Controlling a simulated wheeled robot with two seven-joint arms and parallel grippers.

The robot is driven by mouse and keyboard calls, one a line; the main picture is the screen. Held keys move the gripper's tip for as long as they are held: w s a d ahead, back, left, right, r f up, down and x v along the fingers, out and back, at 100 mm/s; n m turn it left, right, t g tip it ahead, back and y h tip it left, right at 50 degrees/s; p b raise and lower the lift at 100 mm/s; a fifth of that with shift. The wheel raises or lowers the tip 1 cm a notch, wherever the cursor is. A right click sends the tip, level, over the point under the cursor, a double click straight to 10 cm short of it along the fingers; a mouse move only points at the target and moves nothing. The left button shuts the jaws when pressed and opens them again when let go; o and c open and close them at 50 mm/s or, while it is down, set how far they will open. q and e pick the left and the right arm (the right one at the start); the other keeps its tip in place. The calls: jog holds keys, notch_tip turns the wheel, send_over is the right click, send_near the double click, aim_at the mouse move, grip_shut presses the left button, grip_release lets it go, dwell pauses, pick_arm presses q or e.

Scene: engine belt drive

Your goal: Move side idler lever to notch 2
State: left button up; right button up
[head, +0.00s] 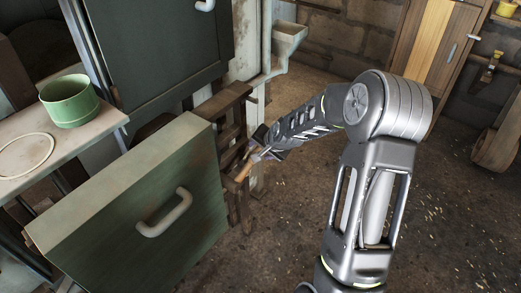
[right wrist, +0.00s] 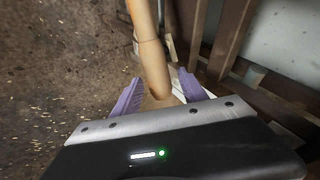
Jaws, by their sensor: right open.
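A wooden handle (head: 243,172), which looks like the side idler lever's grip, sticks out beside the dark wooden frame in the head view. It also shows in the right wrist view as a tan rounded rod (right wrist: 150,55) coming down from the top. My right gripper (head: 254,156) is at the handle. In the right wrist view its two purple fingers (right wrist: 158,78) are spread apart, one on each side of the handle's end. I cannot tell whether a finger touches it. The notches cannot be made out. My left gripper is not in view.
A green cabinet front (head: 105,232) with a pale handle (head: 165,212) stands close on the left. The dark wooden frame (head: 232,108) is just behind the gripper. A green pot (head: 70,101) stands on a shelf at left. The floor at right is open.

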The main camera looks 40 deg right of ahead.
jog(key=shift+w+f, duration=0.15)
jog(key=shift+f, duration=0.05)
grip_shut()
dwell(0.5)
dwell(0.9)
